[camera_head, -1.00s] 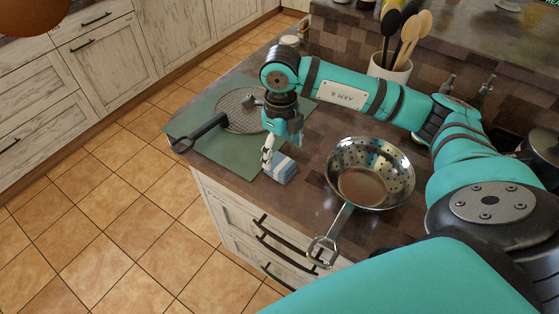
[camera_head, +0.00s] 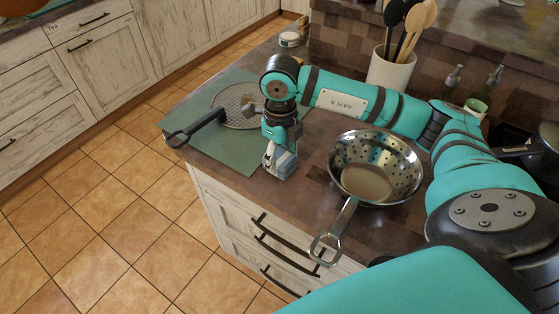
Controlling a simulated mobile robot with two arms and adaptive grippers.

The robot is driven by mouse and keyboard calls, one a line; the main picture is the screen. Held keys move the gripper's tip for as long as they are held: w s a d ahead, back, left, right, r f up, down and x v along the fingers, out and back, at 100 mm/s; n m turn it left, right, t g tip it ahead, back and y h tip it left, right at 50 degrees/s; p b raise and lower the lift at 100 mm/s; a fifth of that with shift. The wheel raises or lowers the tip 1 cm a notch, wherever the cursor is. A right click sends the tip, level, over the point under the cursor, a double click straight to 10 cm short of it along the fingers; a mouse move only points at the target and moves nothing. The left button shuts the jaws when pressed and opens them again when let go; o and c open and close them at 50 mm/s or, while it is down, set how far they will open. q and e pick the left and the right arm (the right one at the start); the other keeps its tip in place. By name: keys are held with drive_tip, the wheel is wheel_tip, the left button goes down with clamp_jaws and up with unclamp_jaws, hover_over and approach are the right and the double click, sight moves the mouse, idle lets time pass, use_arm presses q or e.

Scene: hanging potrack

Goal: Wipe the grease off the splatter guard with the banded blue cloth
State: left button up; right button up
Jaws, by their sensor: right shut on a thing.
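The splatter guard (camera_head: 230,98) is a round mesh disc lying on a green mat (camera_head: 226,150). Its dark handle (camera_head: 196,127) points to the near left. A small brownish patch (camera_head: 248,109) shows on the mesh, and my right arm hides the disc's right edge. My right gripper (camera_head: 280,163) points down at the mat's right edge, right of and nearer than the guard. It is shut on the banded blue cloth (camera_head: 281,172), which is pale blue and white and mostly covered by the fingers. My left gripper is not in view.
A steel perforated pan (camera_head: 378,165) stands right of the cloth, its handle reaching over the counter's front edge. A utensil crock (camera_head: 389,70) stands behind my right arm. A small round container (camera_head: 289,39) is at the back. The mat's near part is clear.

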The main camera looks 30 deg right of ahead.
drive_tip(key=c, duration=0.6)
drive_tip(key=shift+r+p, duration=1.7)
drive_tip(key=shift+r, duration=1.3)
drive_tip(key=shift+c, duration=0.2)
